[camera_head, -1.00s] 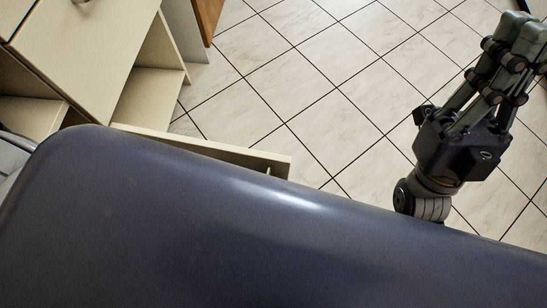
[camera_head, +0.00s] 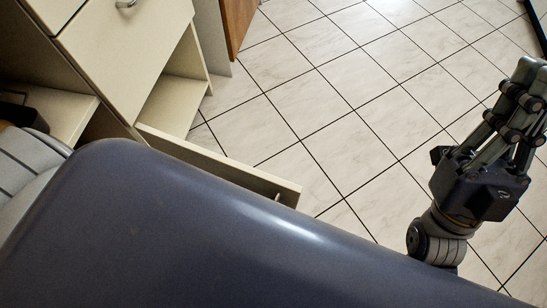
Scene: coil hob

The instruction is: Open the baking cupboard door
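A cream cupboard (camera_head: 118,48) stands at the upper left, with a silver handle on its front at the top edge of the picture. A cream panel (camera_head: 225,166) with a small handle near its far end stands out from the cupboard, beside an open compartment; my dark body hides its lower part. I cannot tell which front is the baking cupboard door. My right gripper (camera_head: 528,82) is at the right over the floor, well away from the cupboard and touching nothing visible. Its fingers are seen from the side, so their opening is unclear. My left gripper is not in view.
An open shelf space (camera_head: 50,100) lies at the left, with a dark object partly visible near my grey arm part. A brown wooden panel (camera_head: 238,22) stands beyond the cupboard. The tiled floor (camera_head: 345,110) is clear in the middle and right.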

